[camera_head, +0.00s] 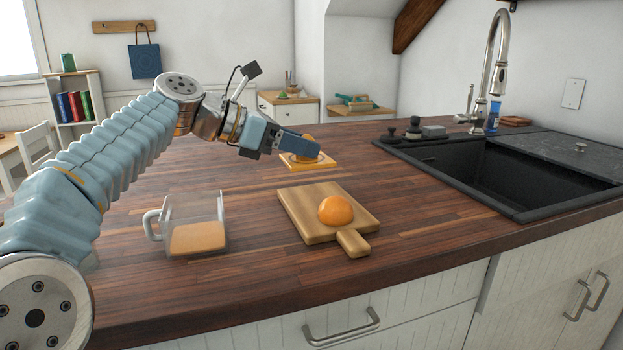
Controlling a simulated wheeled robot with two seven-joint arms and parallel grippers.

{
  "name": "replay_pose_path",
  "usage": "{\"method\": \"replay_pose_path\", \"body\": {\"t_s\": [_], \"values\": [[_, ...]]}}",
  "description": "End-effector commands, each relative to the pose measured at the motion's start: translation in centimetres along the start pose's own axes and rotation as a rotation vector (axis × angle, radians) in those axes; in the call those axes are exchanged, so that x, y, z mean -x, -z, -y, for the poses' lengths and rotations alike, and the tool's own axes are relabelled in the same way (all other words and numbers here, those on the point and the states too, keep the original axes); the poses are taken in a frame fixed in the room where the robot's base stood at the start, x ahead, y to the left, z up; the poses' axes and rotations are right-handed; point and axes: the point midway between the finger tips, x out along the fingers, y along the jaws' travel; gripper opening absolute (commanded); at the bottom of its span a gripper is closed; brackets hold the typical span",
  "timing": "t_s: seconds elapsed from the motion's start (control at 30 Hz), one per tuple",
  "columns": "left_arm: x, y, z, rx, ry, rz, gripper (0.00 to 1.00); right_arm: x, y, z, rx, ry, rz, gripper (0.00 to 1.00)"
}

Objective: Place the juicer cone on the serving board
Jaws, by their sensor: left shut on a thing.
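My left gripper (287,144) reaches in from the left over the back of the counter. It is shut on the orange juicer cone (309,152), which is mostly hidden behind the fingers. The cone is at a flat yellow square base (320,164); I cannot tell whether it touches it. The wooden serving board (300,204) lies nearer the front, its handle pointing toward the front edge. A smooth orange dome, like half an orange (336,209), sits on the board. My right gripper is not in view.
A clear jug (214,214) with orange liquid stands left of the board. The black sink (462,170) with a tall faucet (492,68) is on the right. Small dark items (414,128) stand at its back left corner. The counter between base and board is clear.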

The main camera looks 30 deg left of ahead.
Motion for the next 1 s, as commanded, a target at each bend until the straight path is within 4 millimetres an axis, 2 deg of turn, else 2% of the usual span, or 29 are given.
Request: {"method": "replay_pose_path", "body": {"t_s": [0.03,0.13,0.37,0.5,0.63,0.97,1.0], "values": [[-1.0,0.9,-0.5,0.004,0.002,-0.002,0.1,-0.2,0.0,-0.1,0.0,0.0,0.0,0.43],[-2.4,1.9,-1.4,0.002,0.0,0.0,0.1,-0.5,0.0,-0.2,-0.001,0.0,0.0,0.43],[-3.7,2.9,-2.2,0.0,-0.001,0.001,0.1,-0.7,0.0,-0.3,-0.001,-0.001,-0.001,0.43],[-4.8,4.8,-2.6,0.002,0.0,-0.001,0.1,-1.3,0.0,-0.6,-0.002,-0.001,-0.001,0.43],[-5.3,6.0,-2.5,0.001,0.0,0.002,0.1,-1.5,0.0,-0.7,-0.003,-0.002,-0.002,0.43],[-5.5,6.3,-2.5,0.0,0.0,0.001,0.1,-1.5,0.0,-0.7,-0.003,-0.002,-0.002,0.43],[-5.4,6.2,-2.5,0.0,-0.001,0.001,0.46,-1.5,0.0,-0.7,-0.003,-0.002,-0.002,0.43]]}}
